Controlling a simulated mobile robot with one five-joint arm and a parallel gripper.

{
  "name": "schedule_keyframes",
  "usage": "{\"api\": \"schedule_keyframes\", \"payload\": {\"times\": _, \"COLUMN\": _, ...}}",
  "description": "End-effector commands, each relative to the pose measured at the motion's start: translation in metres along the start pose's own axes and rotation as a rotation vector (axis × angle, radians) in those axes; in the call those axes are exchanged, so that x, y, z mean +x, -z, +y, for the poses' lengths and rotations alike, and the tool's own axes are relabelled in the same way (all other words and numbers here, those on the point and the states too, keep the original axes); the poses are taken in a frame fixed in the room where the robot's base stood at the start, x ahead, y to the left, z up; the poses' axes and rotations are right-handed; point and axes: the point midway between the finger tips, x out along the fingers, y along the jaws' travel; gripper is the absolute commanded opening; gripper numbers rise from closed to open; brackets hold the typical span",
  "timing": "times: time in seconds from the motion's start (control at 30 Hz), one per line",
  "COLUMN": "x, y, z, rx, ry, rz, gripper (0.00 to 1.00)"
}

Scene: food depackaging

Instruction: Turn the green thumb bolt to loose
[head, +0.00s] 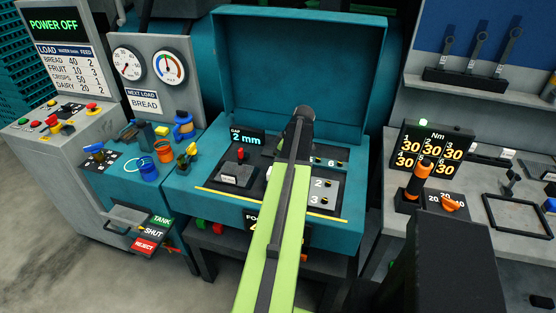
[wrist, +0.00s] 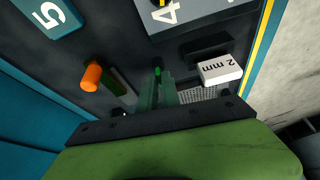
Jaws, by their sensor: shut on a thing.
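In the wrist view my gripper (wrist: 158,88) reaches down to the dark panel of the teal machine, its two narrow fingers close together. A small bright green piece, the green thumb bolt (wrist: 157,72), shows at the fingertips. The fingers are shut on it and hide most of it, so I cannot tell how far it is turned. In the head view my lime green arm lies across the machine and covers the bolt.
Near the fingers are an orange knob (wrist: 92,75) on the left and a white "2 mm" block (wrist: 220,70) on the right. The machine's teal lid (head: 300,60) stands open behind. A torque display (head: 432,148) stands on the bench at right.

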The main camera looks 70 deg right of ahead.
Motion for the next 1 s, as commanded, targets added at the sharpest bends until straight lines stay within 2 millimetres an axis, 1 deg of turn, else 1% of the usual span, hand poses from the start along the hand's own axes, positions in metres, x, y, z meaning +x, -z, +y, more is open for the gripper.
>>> {"api": "schedule_keyframes", "payload": {"times": 0.3, "x": 0.0003, "y": -0.0012, "z": 0.0007, "rx": -0.096, "ry": 0.042, "rz": -0.004, "gripper": 0.0}}
{"api": "schedule_keyframes", "payload": {"times": 0.8, "x": 0.0004, "y": -0.0014, "z": 0.0, "rx": -0.114, "ry": 0.049, "rz": -0.005, "gripper": 0.0}}
{"api": "schedule_keyframes", "payload": {"times": 0.83, "x": 0.0004, "y": -0.0014, "z": 0.0, "rx": -0.114, "ry": 0.049, "rz": -0.005, "gripper": 0.08}}
{"api": "schedule_keyframes", "payload": {"times": 1.0, "x": 0.0004, "y": -0.0009, "z": 0.0002, "rx": -0.113, "ry": 0.048, "rz": -0.004, "gripper": 0.29}}
